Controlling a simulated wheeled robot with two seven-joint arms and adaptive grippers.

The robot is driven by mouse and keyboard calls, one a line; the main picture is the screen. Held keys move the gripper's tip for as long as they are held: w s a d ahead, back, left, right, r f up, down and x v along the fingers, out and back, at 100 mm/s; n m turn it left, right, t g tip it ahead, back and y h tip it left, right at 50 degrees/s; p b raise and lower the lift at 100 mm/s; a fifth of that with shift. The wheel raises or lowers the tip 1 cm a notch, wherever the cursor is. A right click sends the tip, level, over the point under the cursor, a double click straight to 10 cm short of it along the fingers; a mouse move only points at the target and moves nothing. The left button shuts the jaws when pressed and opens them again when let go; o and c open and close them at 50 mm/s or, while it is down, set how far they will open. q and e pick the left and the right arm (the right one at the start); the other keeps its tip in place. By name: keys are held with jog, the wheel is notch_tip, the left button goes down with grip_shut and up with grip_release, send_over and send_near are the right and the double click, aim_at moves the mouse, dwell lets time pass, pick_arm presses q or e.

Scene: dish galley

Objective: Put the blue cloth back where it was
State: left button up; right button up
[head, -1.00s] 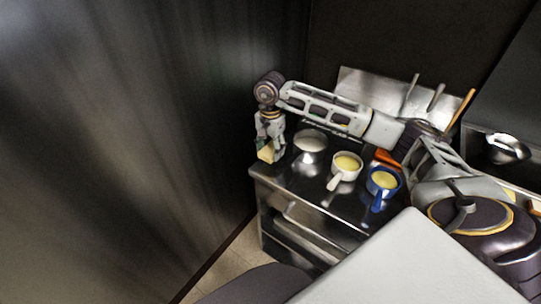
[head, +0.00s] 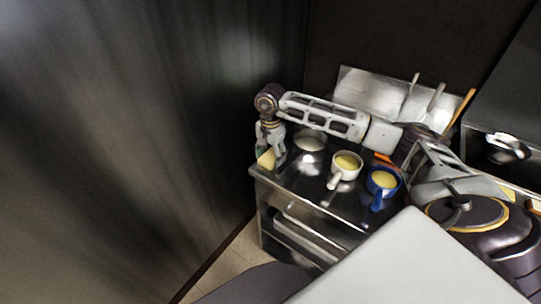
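I see no blue cloth in the head view. My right gripper (head: 270,151) points down over the left end of the dark, shiny counter (head: 310,184). Its fingers look spread apart. A small pale yellow piece (head: 266,159), perhaps a sponge, lies at the counter's left edge, just under the fingers. Whether a finger touches it is too small to tell. My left gripper is not in view.
A shiny round bowl (head: 310,142), a white handled pot (head: 346,168) and a blue handled pot (head: 382,183) with yellow contents stand right of the gripper. A dark wall (head: 130,130) is close on the left. Utensils (head: 436,98) stand at the back.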

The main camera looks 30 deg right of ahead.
aim_at(270, 157)
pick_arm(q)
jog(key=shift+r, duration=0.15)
pick_arm(e)
jog(key=shift+o, duration=0.3)
jog(key=shift+r, duration=0.2)
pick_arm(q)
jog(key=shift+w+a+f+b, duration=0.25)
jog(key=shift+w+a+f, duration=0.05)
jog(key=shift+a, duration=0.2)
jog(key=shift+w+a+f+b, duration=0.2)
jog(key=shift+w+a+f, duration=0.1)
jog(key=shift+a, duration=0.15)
pick_arm(e)
notch_tip(270, 157, up, 12)
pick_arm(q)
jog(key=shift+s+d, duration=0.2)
